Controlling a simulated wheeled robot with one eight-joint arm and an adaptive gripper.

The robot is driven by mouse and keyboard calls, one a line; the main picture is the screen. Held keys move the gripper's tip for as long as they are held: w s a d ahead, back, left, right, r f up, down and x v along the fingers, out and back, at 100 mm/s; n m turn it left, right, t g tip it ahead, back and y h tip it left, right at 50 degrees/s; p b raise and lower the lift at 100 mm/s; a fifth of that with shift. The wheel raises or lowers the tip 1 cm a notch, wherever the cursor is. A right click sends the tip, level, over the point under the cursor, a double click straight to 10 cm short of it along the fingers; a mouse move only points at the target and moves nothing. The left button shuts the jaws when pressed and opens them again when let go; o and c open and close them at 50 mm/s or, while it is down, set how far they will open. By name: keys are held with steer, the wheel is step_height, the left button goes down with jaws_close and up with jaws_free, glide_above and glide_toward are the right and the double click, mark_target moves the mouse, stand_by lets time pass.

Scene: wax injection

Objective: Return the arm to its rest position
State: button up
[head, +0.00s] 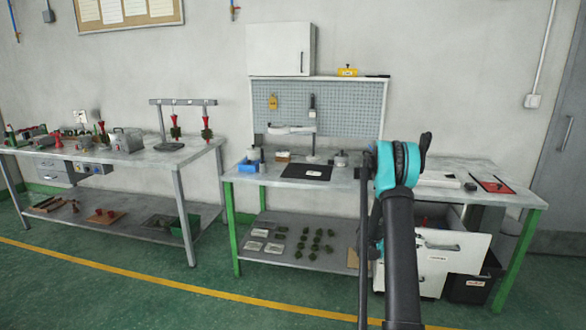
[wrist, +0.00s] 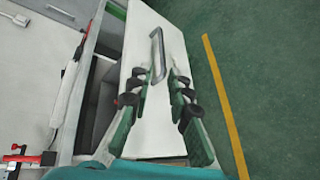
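My arm (head: 400,255), dark with a teal joint, reaches up in front of the right workbench in the head view. My gripper is not clearly visible there. In the wrist view my gripper (wrist: 157,78) has its two green fingers with dark pads spread apart, with nothing held between them. Beyond the fingertips is a white drawer front (wrist: 155,115) with a metal handle (wrist: 158,55). I cannot tell whether the fingertips touch the handle. In the head view the drawer front (head: 432,268) stands out from under the bench, and the drawer is open.
The right workbench (head: 240,176) has green legs and carries a dark mat (head: 305,172). A dark bin (head: 467,289) stands below its right end. The left table (head: 190,152) holds tools and red-handled items. The green floor in front, with a yellow line (head: 200,289), is clear.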

steer(key=s+a+r+m+y, duration=0.2)
steer(key=s+a+r+y, duration=0.2)
steer(key=s+a+r, duration=0.4)
steer(key=s+a+f+m+t+y, duration=0.1)
steer(key=s+a+m+y, duration=0.3)
steer(key=s+a, duration=2.1)
steer(key=s+t+y, duration=0.1)
steer(key=s+y, duration=0.2)
steer(key=y, duration=0.2)
steer(key=shift+s+a+f+m, duration=0.2)
steer(key=shift+s+a+m, duration=0.05)
steer(key=shift+a+m, duration=0.05)
